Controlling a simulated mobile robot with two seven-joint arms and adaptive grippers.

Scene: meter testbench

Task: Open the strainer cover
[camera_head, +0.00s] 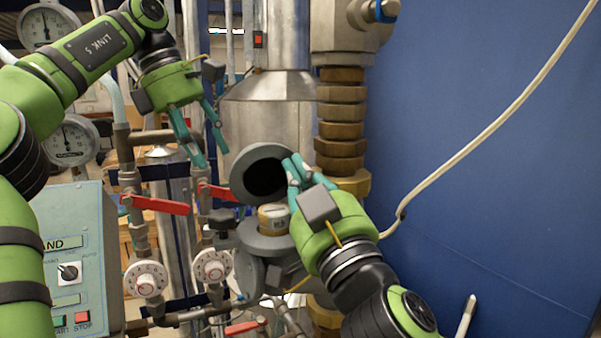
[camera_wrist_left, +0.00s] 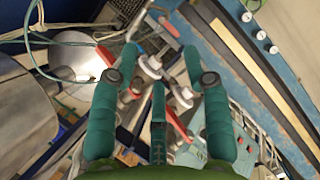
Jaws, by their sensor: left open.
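The strainer cover (camera_head: 243,185) is a grey round cap in the middle of the head view. It stands tilted up, with its dark hollow inside facing me. Below it is the grey strainer body (camera_head: 252,270), with a brass-coloured round part (camera_head: 273,218) between the two. My right gripper (camera_head: 292,170) is at the cover's right edge, its teal fingers overlapping the rim. I cannot tell whether they grip it. My left gripper (camera_head: 208,140) is open and empty, up and left of the cover. Its spread teal fingers also show in the left wrist view (camera_wrist_left: 165,75).
Red lever handles (camera_head: 155,204) and white dials (camera_head: 147,278) sit on pipes left of the strainer. A control box (camera_head: 75,255) is at lower left. A brass ribbed column (camera_head: 341,120) stands behind my right gripper. A pale hose (camera_head: 490,120) crosses the blue wall.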

